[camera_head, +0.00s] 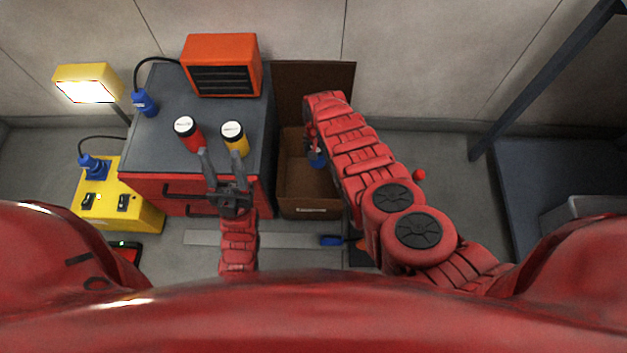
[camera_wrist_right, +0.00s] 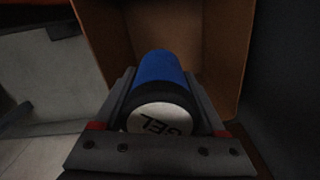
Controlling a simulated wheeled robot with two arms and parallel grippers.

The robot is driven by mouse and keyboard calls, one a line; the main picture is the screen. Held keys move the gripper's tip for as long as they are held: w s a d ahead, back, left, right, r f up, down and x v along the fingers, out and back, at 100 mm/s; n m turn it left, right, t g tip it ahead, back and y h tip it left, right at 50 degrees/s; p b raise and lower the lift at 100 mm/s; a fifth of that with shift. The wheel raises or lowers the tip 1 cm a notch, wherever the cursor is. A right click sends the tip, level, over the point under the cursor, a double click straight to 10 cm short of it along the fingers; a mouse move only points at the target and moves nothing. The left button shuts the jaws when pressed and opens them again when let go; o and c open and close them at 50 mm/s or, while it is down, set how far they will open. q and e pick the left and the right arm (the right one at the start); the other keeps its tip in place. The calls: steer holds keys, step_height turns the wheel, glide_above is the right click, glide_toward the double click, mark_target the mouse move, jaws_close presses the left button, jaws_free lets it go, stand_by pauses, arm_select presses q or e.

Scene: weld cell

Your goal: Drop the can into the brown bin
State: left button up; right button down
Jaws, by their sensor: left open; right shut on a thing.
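A blue can (camera_wrist_right: 158,70) with a white end marked "GEL" is between the fingers of my right gripper (camera_wrist_right: 165,105), which is shut on it. In the head view the can (camera_head: 317,160) shows as a small blue patch beside my right arm. The brown bin (camera_head: 298,195) is an open cardboard box beside the workbench, with a flap up at the back. My right gripper is over the box opening; the box (camera_wrist_right: 222,45) lies beyond the can in the wrist view. My left gripper (camera_head: 222,165) is open and empty near the bench's front edge, close to the red and yellow cans.
A red can (camera_head: 188,134) and a yellow can (camera_head: 235,140) stand on the grey-topped red workbench (camera_head: 160,110). An orange heater (camera_head: 222,66) is at its back. A yellow power box (camera_head: 130,212) and lamp (camera_head: 87,82) are left. A dark table (camera_head: 560,180) is far right.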

step_height(320, 180, down, 5)
steer(key=b, duration=0.5)
steer(key=shift+a+f, duration=0.1)
steer(key=shift+f, duration=0.1)
steer(key=shift+r, duration=0.1)
jaws_free()
step_height(320, 180, up, 9)
steer(key=p, duration=0.8)
steer(key=shift+f, duration=0.2)
step_height(320, 180, up, 7)
steer(key=shift+r+p, duration=0.15)
steer(key=shift+p, duration=1.1)
steer(key=shift+r, duration=0.7)
